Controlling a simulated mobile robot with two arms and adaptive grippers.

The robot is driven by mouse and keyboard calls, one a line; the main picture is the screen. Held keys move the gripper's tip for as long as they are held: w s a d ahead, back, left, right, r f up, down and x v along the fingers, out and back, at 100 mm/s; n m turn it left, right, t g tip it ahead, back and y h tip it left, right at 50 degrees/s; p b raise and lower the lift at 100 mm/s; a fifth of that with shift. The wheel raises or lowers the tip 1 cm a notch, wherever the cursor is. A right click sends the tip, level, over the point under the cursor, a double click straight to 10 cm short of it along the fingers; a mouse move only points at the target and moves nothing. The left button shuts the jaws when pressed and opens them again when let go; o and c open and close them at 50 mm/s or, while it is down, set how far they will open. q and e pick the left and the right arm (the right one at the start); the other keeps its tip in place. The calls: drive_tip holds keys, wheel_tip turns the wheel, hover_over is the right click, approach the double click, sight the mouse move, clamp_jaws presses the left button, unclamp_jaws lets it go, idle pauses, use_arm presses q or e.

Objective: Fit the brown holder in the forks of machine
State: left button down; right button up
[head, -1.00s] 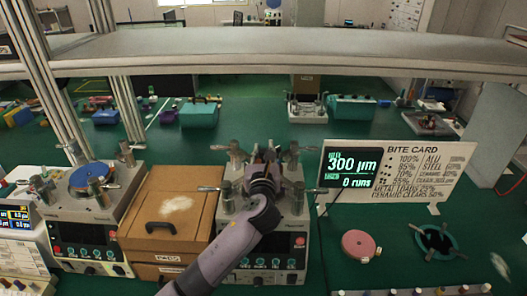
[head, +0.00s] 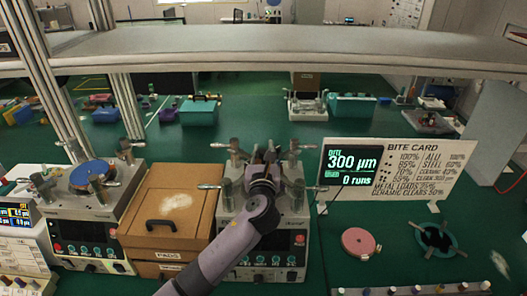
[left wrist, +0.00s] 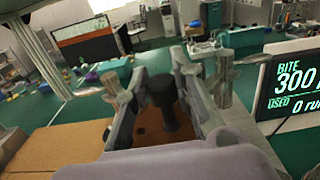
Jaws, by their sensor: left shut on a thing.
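The machine (head: 285,243) stands in the middle of the head view, grey with a dark front panel and metal fork posts on top. My left gripper (head: 264,160) is low over its top, between the posts, and hides most of what it holds there. In the left wrist view my left gripper (left wrist: 160,84) is shut on the dark upright knob of the brown holder (left wrist: 150,132). The holder's brown disc shows below the knob, between the fork posts. I cannot tell whether it touches the machine's plate. My right gripper is not in view.
A brown pads box (head: 178,205) stands close on the machine's left, and a second machine (head: 95,235) with a blue disc is beyond it. The bite card (head: 400,170) reads 300 µm, 0 runs. A pink disc (head: 360,242) and a teal ring (head: 436,239) lie right.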

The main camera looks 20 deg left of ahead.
use_arm(q)
drive_tip(key=shift+f+b, duration=0.35)
drive_tip(key=shift+f, duration=0.25)
drive_tip(key=c, duration=1.4)
unclamp_jaws()
drive_tip(key=shift+o, duration=0.5)
drive_tip(key=shift+f, duration=0.15)
drive_tip(key=v, duration=1.2)
drive_tip(key=shift+r, duration=0.2)
drive_tip(key=shift+f, duration=0.1)
